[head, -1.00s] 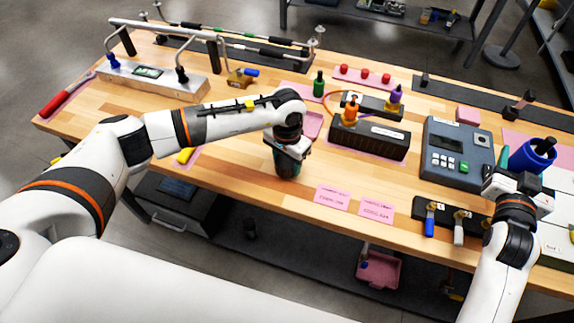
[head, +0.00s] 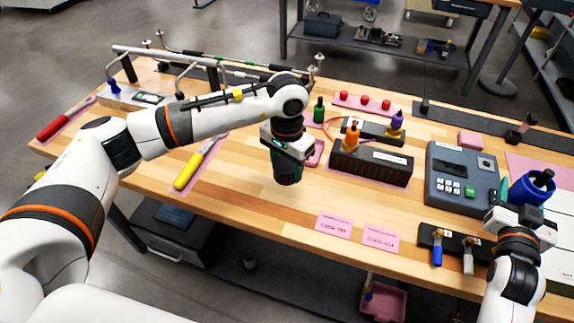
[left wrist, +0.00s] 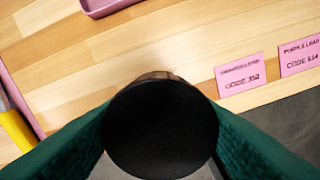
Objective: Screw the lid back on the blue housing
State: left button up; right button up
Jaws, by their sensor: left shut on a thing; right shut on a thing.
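My left gripper (head: 287,176) is over the middle of the bench, pointing down, with dark green fingers. It is shut on a black round lid (left wrist: 160,130), whose flat dark face fills the lower middle of the left wrist view. In the head view the fingers mostly hide the lid. The blue housing (head: 528,191) is at the right, tilted, with its open end up and something dark inside. My right gripper (head: 512,197) is shut on the housing; a green finger shows at its left side. The lid and the housing are well apart.
A dark box with an orange-topped part (head: 370,166) and a grey keypad unit (head: 461,172) stand between lid and housing. A black rack with blue and white handles (head: 455,246) lies in front. Pink code cards (head: 334,225) lie near the front edge. A yellow-handled tool (head: 190,168) lies left.

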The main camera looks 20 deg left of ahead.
jog(key=shift+r, duration=0.1)
jog(key=c, duration=0.6)
jog(key=shift+o, duration=0.2)
